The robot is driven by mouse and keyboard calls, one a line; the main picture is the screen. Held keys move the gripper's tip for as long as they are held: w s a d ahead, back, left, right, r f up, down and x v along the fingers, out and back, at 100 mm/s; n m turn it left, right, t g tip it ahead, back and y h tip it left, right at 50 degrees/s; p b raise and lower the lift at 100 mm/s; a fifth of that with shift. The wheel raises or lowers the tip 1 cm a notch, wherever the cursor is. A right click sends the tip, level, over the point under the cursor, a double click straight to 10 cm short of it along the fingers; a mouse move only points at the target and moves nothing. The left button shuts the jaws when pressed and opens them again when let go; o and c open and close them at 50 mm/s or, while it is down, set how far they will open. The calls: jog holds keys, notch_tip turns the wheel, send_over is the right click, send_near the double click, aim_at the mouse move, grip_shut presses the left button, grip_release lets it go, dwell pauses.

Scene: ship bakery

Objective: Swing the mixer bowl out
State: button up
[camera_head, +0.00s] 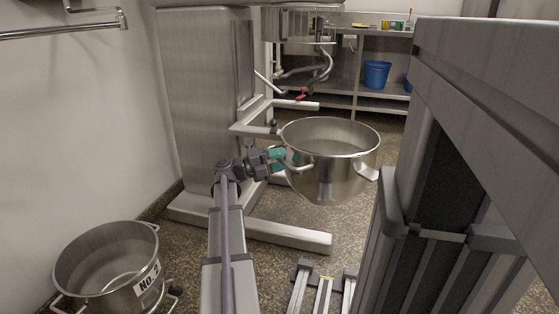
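The steel mixer bowl (333,185) hangs upright near the picture's centre, with its open mouth up and no contents visible. It is beside the mixer's bowl arm (262,131), in front of the mixer column (204,105). A bracket handle sticks out on each side; the left handle (304,167) is nearest my arm. My gripper (284,157) has teal fingers and is at that left handle, against or very near the bowl wall. The fingers are small and partly hidden, so I cannot tell whether they close around the handle.
A second bowl marked "NO. 2" (98,269) stands on a wheeled dolly at the lower left. The mixer's foot (285,234) runs along the floor below the bowl. A wire guard (300,25) is above. A shelf with a blue bucket (376,73) is at the back.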

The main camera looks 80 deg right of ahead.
jog(key=b+v, duration=0.2)
jog(key=v, duration=0.9)
jog(key=shift+d, duration=0.1)
